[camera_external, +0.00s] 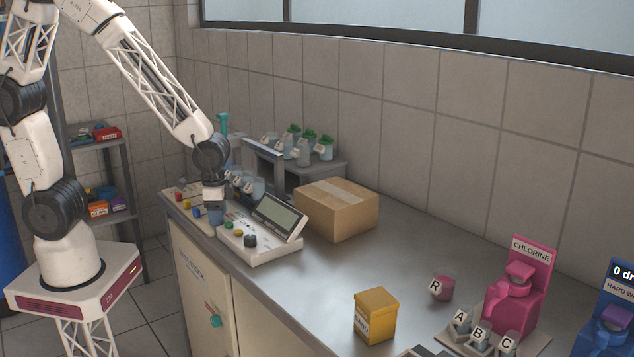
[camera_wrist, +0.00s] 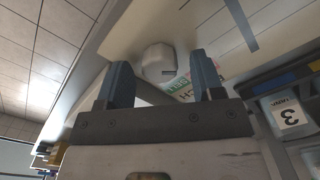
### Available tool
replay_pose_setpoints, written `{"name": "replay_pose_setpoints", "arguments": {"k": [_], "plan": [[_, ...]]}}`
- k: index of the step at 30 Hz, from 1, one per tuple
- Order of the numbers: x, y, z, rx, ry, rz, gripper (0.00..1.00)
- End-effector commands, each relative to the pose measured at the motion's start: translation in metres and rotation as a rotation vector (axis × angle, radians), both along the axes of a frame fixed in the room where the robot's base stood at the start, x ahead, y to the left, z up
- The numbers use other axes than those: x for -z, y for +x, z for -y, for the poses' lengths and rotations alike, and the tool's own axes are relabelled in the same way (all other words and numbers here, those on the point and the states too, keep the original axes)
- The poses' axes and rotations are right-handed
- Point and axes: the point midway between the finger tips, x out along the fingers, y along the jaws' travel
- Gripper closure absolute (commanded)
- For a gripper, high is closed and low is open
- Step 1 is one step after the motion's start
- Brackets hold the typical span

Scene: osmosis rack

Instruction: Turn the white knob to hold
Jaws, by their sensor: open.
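In the wrist view, the white knob (camera_wrist: 156,58) shows on a pale panel, beyond my gripper (camera_wrist: 161,66) and between its two fingers. The fingers stand apart with nothing held, and I cannot tell whether either touches the knob. Printed labels, one green, lie right of the knob, partly hidden by the right finger; I cannot read them surely. In the external view, my gripper (camera_external: 215,213) points down at the bench's far left end, beside the control unit. The white knob cannot be made out there.
The control unit (camera_external: 270,250) has a screen (camera_external: 280,214) and a black knob (camera_external: 250,240). Lettered flasks and a cardboard box (camera_external: 337,208) stand behind it. A yellow box (camera_external: 375,315) and a pink chlorine dispenser (camera_external: 520,295) stand right. The bench middle (camera_external: 350,262) is clear.

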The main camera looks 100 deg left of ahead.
Motion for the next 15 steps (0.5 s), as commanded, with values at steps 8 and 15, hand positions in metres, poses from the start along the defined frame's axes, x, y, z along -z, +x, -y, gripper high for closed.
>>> {"name": "replay_pose_setpoints", "arguments": {"k": [8,15], "plan": [[-0.004,0.0,0.0,0.0,0.0,0.001,0.39],[-0.026,0.0,0.0,0.0,0.0,0.002,0.39]]}}
